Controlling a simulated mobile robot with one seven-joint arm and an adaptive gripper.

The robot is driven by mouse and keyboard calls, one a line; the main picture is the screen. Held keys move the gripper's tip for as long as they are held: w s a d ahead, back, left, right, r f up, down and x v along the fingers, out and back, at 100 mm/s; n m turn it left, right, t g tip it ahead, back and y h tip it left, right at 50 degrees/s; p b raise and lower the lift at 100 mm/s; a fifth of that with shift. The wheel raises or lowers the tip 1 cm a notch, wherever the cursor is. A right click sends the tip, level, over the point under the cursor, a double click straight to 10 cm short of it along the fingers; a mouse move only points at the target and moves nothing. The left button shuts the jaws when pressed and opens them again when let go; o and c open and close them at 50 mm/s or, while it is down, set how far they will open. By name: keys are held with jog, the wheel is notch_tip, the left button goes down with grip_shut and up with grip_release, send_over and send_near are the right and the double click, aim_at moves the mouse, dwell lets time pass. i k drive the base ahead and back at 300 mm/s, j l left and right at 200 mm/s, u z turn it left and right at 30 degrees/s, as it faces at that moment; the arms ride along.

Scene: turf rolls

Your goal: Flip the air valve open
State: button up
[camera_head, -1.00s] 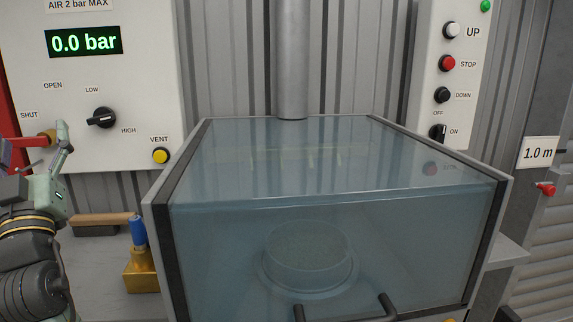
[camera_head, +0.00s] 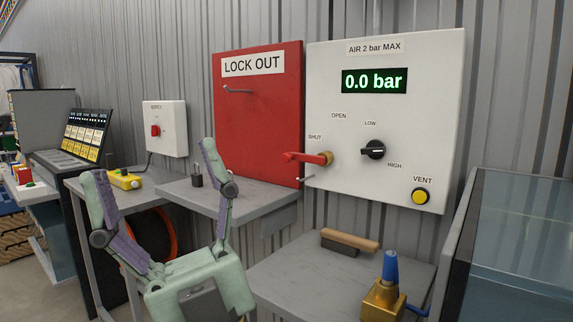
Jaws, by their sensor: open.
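The air valve (camera_head: 307,158) is a red lever on a brass-coloured body, on the left edge of the white air panel (camera_head: 436,130). The lever points left, level, beside the SHUT label; the OPEN label (camera_head: 339,115) is above it. The display (camera_head: 374,80) reads 0.0 bar. My gripper (camera_head: 153,162) is in the lower left of the view, its two green and purple fingers spread wide apart and pointing up. Nothing is between the fingers. It is left of the valve and apart from it.
A red LOCK OUT board (camera_head: 257,125) hangs just left of the valve. A padlock (camera_head: 196,180) stands on the grey shelf (camera_head: 262,203) below. A brass block with a blue top (camera_head: 384,290) and a wooden-handled tool (camera_head: 350,241) are on the lower bench. A clear-walled tank (camera_head: 520,230) stands at right.

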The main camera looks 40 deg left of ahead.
aim_at(286, 158)
jog(key=u, duration=1.15)
